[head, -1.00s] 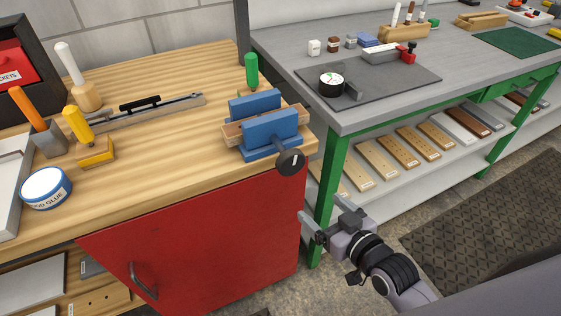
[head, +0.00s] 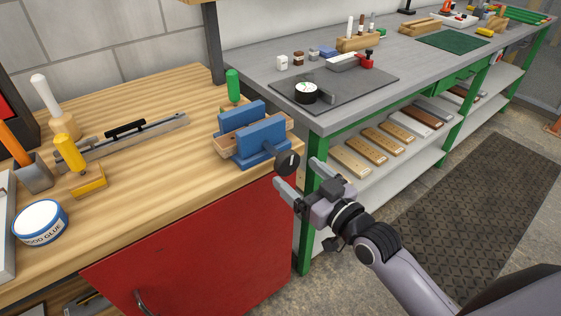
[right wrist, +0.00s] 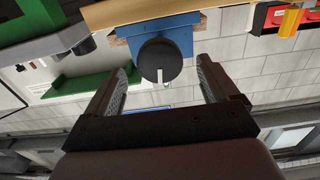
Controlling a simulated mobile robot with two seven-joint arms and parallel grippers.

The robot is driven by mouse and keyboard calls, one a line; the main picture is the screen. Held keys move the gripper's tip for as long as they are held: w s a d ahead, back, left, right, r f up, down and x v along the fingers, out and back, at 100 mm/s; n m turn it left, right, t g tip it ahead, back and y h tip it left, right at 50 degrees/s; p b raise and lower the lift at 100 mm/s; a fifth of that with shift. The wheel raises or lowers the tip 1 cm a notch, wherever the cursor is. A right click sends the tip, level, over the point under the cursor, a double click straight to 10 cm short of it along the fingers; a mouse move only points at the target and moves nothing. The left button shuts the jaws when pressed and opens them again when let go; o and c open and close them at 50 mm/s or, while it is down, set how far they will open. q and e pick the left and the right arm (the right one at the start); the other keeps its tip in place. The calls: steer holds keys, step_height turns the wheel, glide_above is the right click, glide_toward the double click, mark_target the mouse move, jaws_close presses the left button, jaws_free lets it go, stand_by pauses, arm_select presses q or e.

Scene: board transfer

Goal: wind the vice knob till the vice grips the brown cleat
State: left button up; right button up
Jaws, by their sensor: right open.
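The blue vice (head: 262,146) stands at the right front corner of the wooden bench; it also shows upside down in the right wrist view (right wrist: 180,38). The brown cleat (head: 223,144) lies between its two jaws, with its ends sticking out; whether the jaws touch it I cannot tell. The dark round vice knob (head: 287,162) with a white mark is on the vice's front; it also shows in the right wrist view (right wrist: 159,58). My right gripper (head: 299,176) is open and empty, its fingers just in front of the knob, one towards each side. My left gripper is out of view.
A green-handled tool (head: 233,87) stands close behind the vice. A red cabinet front (head: 190,250) lies below the bench edge. The grey table (head: 315,125) with green legs is to the right. Yellow-handled tool (head: 70,155) and glue tub (head: 40,220) are at left.

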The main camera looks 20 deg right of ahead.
mark_target(290, 167)
steer(key=shift+x, duration=3.5)
steer(key=shift+f, duration=0.1)
steer(key=c, duration=1)
